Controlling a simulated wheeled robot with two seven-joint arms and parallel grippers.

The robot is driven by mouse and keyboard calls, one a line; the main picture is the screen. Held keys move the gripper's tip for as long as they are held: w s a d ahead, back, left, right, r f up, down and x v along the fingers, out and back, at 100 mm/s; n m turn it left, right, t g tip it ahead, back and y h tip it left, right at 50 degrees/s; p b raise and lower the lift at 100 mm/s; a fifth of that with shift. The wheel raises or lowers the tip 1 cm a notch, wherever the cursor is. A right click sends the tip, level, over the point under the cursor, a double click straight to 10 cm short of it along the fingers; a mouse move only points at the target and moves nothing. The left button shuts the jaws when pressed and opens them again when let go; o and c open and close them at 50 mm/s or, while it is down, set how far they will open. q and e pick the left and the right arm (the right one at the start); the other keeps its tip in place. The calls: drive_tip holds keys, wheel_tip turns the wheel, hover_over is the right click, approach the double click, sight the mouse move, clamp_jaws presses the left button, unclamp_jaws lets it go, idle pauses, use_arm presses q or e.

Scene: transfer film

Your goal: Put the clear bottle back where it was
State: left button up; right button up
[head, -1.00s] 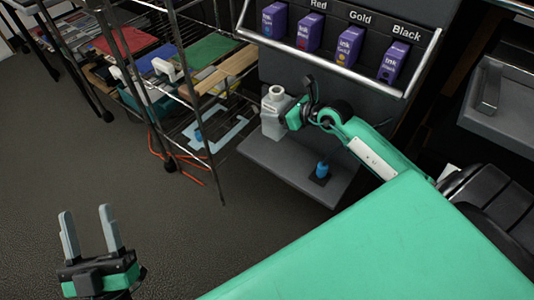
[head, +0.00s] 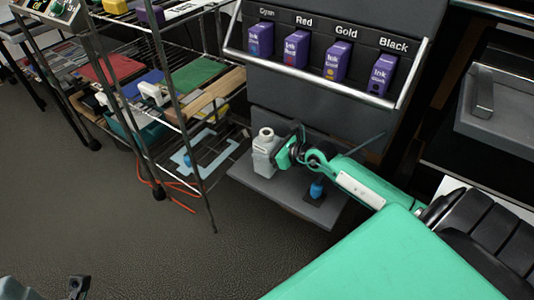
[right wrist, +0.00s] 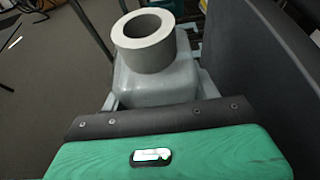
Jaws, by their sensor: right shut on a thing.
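The clear bottle (head: 263,158), greyish with a wide open round neck, stands upright at the left part of the grey shelf (head: 257,184) under the ink rack. My right gripper (head: 281,152) comes from the right and is shut on its body. In the right wrist view the bottle (right wrist: 155,78) shows its neck and shoulders between the fingers; its lower part is hidden. I cannot tell whether its base touches the shelf.
A small blue-capped item (head: 317,188) on a dark base stands on the shelf right of the bottle. A wire rack (head: 205,150) with coloured sheets is close on the left. Purple ink boxes (head: 335,62) sit in the rack above. Open floor lies at the lower left.

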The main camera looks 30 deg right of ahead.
drive_tip(key=shift+f, duration=0.65)
drive_tip(key=shift+f, duration=0.1)
drive_tip(key=o, duration=1.3)
drive_tip(key=shift+o, duration=0.2)
